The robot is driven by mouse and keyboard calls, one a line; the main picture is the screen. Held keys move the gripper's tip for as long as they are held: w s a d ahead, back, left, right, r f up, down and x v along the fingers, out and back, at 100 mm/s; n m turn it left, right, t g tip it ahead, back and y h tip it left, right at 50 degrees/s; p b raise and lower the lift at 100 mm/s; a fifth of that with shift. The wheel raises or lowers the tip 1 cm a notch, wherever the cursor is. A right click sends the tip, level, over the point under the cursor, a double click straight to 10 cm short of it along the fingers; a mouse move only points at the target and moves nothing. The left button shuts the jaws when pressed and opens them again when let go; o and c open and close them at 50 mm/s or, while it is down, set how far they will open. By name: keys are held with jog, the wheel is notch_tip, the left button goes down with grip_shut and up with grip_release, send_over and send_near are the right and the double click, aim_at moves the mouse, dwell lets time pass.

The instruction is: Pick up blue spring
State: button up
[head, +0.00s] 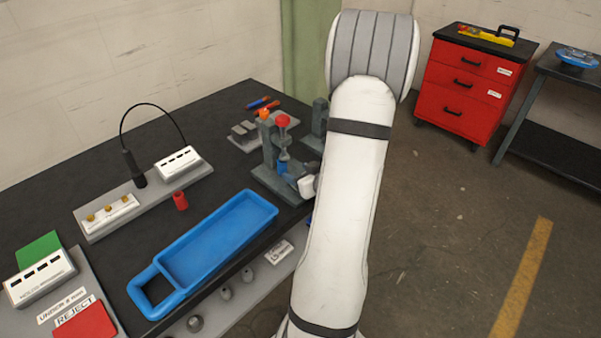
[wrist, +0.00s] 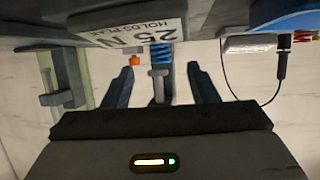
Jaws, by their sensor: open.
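The blue spring (wrist: 166,54) shows as upright coils in the upper middle of the wrist view, over a grey post. In the head view a small blue part (head: 283,167), likely this spring, sits in the grey press stand below a red knob (head: 282,121). My gripper (wrist: 162,72) is open, with one dark finger on either side of the post and the spring's line. I see no contact with the spring. A plate reading "25 N" (wrist: 135,30) covers part of the wrist view near the spring.
A grey base carries a white box (head: 178,162) and a cabled probe (head: 134,168). An orange piece (wrist: 134,60) is close beside the spring. A red drawer cabinet (head: 465,85) stands right.

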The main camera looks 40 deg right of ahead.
aim_at(285, 167)
jog(key=shift+p+x, duration=0.45)
jog(key=shift+x, duration=3.45)
jog(key=shift+c, duration=0.2)
jog(key=c, duration=1)
jog(key=shift+s+a+f+b, duration=0.15)
jog(key=shift+a+b, duration=0.55)
jog(key=shift+a, duration=1.5)
jog(key=o, duration=1)
